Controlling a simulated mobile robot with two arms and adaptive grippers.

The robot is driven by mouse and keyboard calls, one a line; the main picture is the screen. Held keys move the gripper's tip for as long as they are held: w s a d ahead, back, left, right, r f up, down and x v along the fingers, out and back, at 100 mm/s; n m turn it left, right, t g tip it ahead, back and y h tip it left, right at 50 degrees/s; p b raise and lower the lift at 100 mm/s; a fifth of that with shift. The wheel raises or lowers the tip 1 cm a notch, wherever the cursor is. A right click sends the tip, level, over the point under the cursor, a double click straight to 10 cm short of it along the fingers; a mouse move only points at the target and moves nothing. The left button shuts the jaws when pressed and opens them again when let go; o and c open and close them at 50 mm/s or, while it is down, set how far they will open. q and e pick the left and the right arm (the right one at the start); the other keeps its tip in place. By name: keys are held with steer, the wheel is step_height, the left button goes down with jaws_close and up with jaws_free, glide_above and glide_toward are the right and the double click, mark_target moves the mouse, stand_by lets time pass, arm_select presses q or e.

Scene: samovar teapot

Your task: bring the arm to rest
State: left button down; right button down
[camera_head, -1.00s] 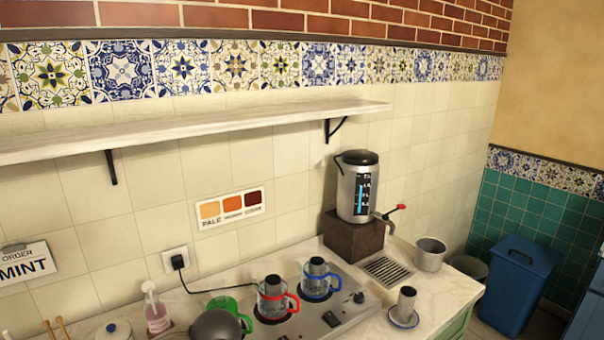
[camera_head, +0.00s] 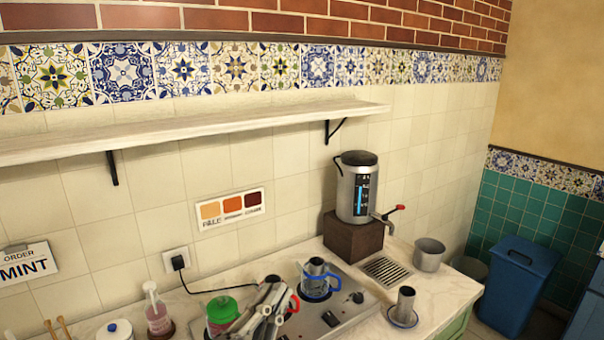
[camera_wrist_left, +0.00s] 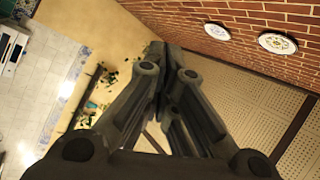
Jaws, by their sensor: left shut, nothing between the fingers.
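My left gripper (camera_head: 270,286) is low in the head view, in front of the red-handled glass (camera_head: 294,303), and hides most of it. Its fingers are together and hold nothing. In the left wrist view the closed fingers (camera_wrist_left: 157,58) point away toward a plain wall, with no object between them. My right gripper is not in view.
The samovar (camera_head: 357,190) stands on a dark block. A metal cup (camera_head: 405,303) on a saucer and a pot (camera_head: 429,254) are farther right. A shelf (camera_head: 200,125) juts above.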

arm_select(q)
steer(key=a+f+n+g+y, duration=0.2)
steer(key=a+f+n+y, duration=0.6)
steer(key=f, duration=0.1)
steer(key=s+a+f+n+g+y, duration=0.1)
steer(key=s+a+f+g, duration=0.1)
steer(key=f, duration=0.4)
steer(key=s+a+f+n+g+y, duration=0.1)
steer(key=s+a+f+n+g, duration=0.1)
steer(key=s+a+f+g, duration=0.1)
steer(key=s+a+f+n+g, duration=0.2)
steer(key=s+f+g, duration=0.2)
steer(key=f, duration=0.5)
steer(key=shift+s+a+y, duration=0.2)
steer(key=shift+s+y, duration=0.2)
steer(key=shift+s, duration=0.75)
steer(key=s+f+n+g, duration=0.1)
steer(key=s+f+g, duration=0.5)
steer(key=s, duration=0.6)
step_height(320, 180, down, 26)
steer(key=r+g, duration=0.1)
steer(key=s+a+f+g, duration=0.1)
steer(key=s+a+f, duration=0.2)
steer(key=s+f, duration=1.4)
steer(key=shift+s+a+f+h+b, duration=0.2)
steer(key=shift+s+f+h+b, duration=0.1)
steer(key=shift+s+f+b, duration=0.15)
